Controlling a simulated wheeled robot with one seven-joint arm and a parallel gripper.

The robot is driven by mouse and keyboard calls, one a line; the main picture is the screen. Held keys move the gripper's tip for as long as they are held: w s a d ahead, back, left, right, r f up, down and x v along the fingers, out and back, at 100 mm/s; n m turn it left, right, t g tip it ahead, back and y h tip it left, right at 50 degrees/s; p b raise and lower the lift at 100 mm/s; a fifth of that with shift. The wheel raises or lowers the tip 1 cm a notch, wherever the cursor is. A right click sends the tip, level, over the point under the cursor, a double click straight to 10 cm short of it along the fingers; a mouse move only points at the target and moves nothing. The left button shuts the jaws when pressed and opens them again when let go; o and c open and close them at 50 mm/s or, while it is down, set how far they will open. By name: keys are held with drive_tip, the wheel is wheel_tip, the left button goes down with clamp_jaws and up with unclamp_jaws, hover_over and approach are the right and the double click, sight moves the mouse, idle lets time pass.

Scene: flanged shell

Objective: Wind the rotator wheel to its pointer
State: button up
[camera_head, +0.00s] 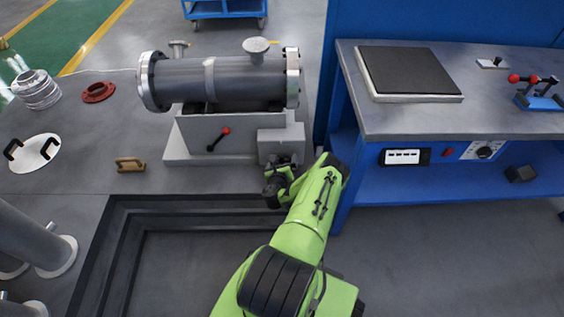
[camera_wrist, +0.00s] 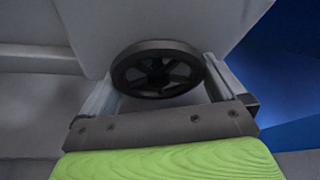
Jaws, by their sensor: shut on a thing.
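The rotator wheel (camera_wrist: 158,68) is a black spoked handwheel on the grey rotator housing. In the wrist view it sits between the two fingers of my gripper (camera_wrist: 157,88), which is shut on its rim. In the head view my gripper (camera_head: 283,168) is at the front of the grey gearbox block (camera_head: 284,140), and my wrist hides most of the wheel. The flanged shell (camera_head: 225,80), a grey cylinder with steel end flanges, lies across the rotator stand (camera_head: 190,135). I cannot make out the pointer in either view.
A lever with a red knob (camera_head: 225,131) stands on the stand's front. A blue workbench (camera_head: 450,120) is close on the right of my arm. A sunken stepped pit (camera_head: 170,225) lies in front. A white disc with black handles (camera_head: 34,153) lies at left.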

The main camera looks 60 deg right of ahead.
drive_tip(key=shift+n, duration=0.4)
drive_tip(key=shift+g+h, duration=0.3)
drive_tip(key=o, duration=0.6)
